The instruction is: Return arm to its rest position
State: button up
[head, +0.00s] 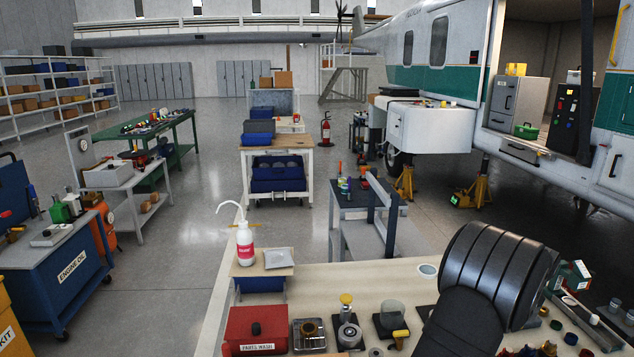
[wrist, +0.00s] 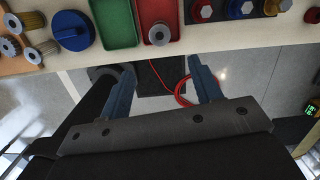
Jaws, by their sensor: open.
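My gripper (wrist: 162,68) shows in the wrist view with its two blue fingers spread wide apart and nothing between them. It is over the area beside a workbench edge (wrist: 235,38), with the floor, a dark flat shape and a red cable (wrist: 182,92) visible below. My dark, ribbed arm link (head: 500,272) stands over the right part of the workbench (head: 350,275) in the head view. The gripper itself is hidden or out of frame there.
Near the fingers, the bench holds a green tray (wrist: 113,22), a red tray (wrist: 158,20), a blue round cap (wrist: 70,30) and several coloured knobs. A white wash bottle (head: 244,243) and a red parts-wash box (head: 256,330) stand at the bench's left. Open floor (head: 190,250) lies beyond.

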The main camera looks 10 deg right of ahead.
jog(key=f, duration=0.4)
jog(key=w+f, duration=0.1)
jog(key=f, duration=0.8)
jog(key=shift+w+a, duration=0.15)
jog(key=shift+w, duration=0.05)
jog(key=r, duration=0.5)
jog(key=shift+s+r, duration=0.2)
jog(key=shift+s, duration=0.15)
jog(key=s+d+r, duration=0.2)
jog(key=s+r, duration=0.4)
jog(key=s, duration=0.4)
jog(key=w+a+f+n, duration=0.1)
jog(key=w+a, duration=0.6)
jog(key=w, duration=0.4)
jog(key=w+a+f+n, duration=0.1)
jog(key=w+a+n, duration=0.1)
jog(key=w+a, duration=0.5)
jog(key=w+a+f+n, duration=0.1)
jog(key=w+a+f, duration=0.1)
jog(key=w+a, duration=0.6)
jog(key=w, duration=0.7)
jog(key=shift+w+n, duration=0.15)
jog(key=shift+n, duration=0.15)
jog(key=shift+d+r, duration=0.1)
jog(key=shift+r, duration=0.05)
jog(key=s+d+r+m, duration=0.2)
jog(key=s+d+r, duration=0.1)
jog(key=s+d, duration=1.1)
jog(key=shift+s, duration=0.75)
